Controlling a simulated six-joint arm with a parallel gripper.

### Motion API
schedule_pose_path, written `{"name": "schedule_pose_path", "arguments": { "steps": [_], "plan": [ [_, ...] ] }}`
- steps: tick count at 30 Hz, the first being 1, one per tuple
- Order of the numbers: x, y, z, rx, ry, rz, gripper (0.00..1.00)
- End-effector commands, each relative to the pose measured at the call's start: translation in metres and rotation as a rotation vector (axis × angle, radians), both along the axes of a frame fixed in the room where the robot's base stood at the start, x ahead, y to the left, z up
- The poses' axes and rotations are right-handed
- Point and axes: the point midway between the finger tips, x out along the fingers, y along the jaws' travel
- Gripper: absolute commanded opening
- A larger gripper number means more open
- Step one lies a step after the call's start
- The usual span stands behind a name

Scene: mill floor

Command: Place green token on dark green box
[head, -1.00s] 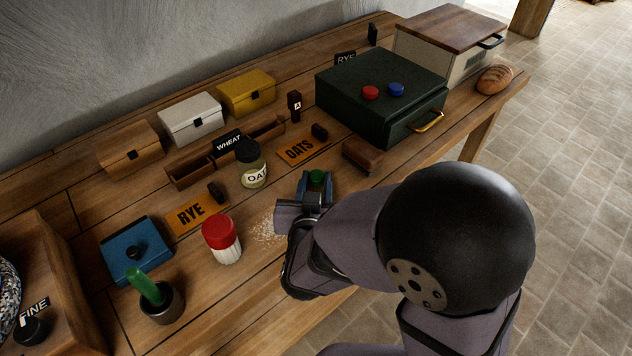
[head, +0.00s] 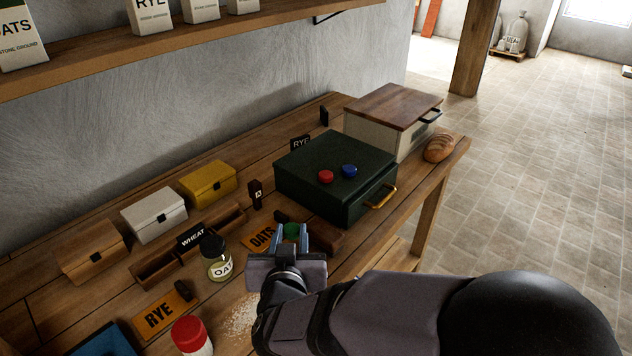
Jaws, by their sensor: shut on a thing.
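The green token (head: 291,231) is between the fingers of my gripper (head: 290,236), which is shut on it. My gripper is in front of the dark green box (head: 316,188), near its front left corner, and apart from the box top. The dark green box is closed and has a brass handle on its front. A red token (head: 326,177) and a blue token (head: 349,171) lie on its top, near the middle and right. My gripper hides part of the bench below it.
A brown wooden block (head: 325,237) and the OATS plate (head: 263,238) are close to my gripper. An oat jar (head: 216,258) and a red-lidded shaker (head: 191,337) stand to the left. A bread bin (head: 393,118) and a loaf (head: 439,149) are beyond the box.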

Motion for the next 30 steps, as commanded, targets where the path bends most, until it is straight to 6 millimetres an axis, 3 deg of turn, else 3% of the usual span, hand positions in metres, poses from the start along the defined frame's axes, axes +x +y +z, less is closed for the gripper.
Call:
{"name": "schedule_pose_path", "arguments": {
  "steps": [8,13,18,23,26,30],
  "plan": [
    [0.029,-0.1,-0.013,-0.009,0.009,-0.24,0.07],
    [0.076,-0.166,-0.003,-0.001,0.0,-0.433,0.07],
    [0.127,-0.205,0.007,0.001,-0.001,-0.538,0.07],
    [0.175,-0.221,0.021,0.003,-0.002,-0.567,0.07],
    [0.205,-0.214,0.034,0.004,-0.004,-0.544,0.07],
    [0.241,-0.197,0.066,0.005,-0.006,-0.491,0.07]
  ]
}}
